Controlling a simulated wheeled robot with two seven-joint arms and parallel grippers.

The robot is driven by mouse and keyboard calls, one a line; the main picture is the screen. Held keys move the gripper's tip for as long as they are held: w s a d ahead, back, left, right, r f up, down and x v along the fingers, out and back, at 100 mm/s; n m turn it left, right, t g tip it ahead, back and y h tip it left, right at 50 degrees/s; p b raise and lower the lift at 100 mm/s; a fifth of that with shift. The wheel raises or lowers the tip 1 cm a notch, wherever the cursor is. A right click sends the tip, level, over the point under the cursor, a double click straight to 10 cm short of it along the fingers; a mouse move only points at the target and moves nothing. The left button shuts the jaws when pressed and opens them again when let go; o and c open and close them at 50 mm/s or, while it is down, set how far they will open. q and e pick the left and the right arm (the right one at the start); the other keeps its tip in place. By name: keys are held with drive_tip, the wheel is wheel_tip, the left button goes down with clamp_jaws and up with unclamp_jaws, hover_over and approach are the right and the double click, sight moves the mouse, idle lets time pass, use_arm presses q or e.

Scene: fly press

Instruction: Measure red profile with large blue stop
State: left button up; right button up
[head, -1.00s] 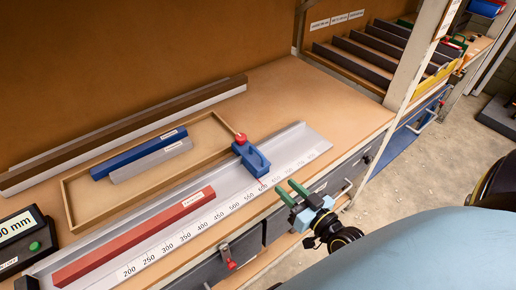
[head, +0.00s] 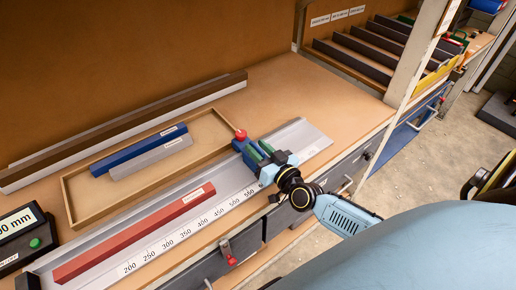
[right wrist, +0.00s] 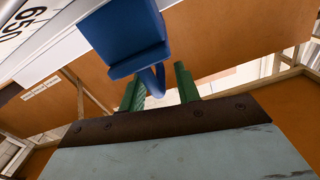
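The red profile (head: 135,236) lies lengthwise on the grey measuring rail (head: 316,142), along the white number scale. The large blue stop (head: 241,147) with a red knob (head: 240,134) sits on the rail, to the right of the profile's right end and apart from it. My right gripper (head: 260,151) is at the blue stop, its green fingers apart. In the right wrist view, the stop (right wrist: 128,42) is above the fingers, and a curved blue part lies between them with a gap beside the right finger. My left gripper is out of view.
A shallow wooden tray (head: 66,203) behind the rail holds a blue profile (head: 140,150) and a grey profile (head: 150,158). A black display box (head: 28,238) with a green button is at the left. A slotted rack (head: 365,55) stands at the back right.

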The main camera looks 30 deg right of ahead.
drive_tip(key=shift+w, duration=0.3)
clamp_jaws()
